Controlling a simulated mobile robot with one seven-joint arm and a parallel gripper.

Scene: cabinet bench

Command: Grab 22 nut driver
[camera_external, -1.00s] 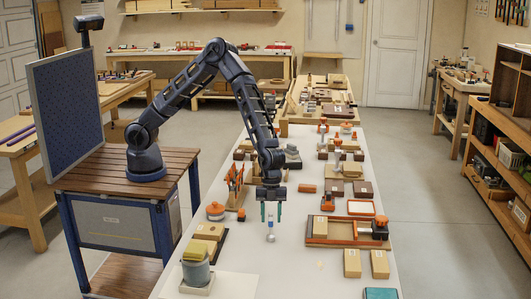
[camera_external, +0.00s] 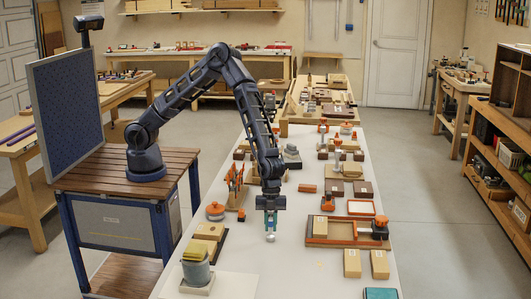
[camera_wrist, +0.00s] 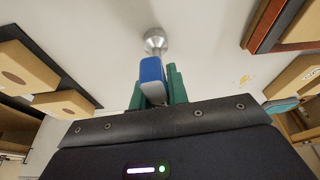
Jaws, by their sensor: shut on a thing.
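The nut driver (camera_external: 270,238) stands upright on the white bench top, with its silver round end showing below my fingers. In the wrist view the nut driver (camera_wrist: 155,42) has a silver flared end and a blue and grey part. My gripper (camera_external: 270,217) points down over it. In the wrist view my gripper's green fingers (camera_wrist: 155,88) are shut on the blue and grey part, one on each side. I cannot read a size mark on it. Its upper part is hidden between the fingers in the external view.
A wooden tray (camera_external: 315,242) with blocks and a clamp lies to the right. Tan blocks (camera_external: 208,231) and a grey-blue round container (camera_external: 196,271) stand to the left. An orange-topped rack (camera_external: 236,185) stands behind left. The bench (camera_external: 300,272) is clear in front.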

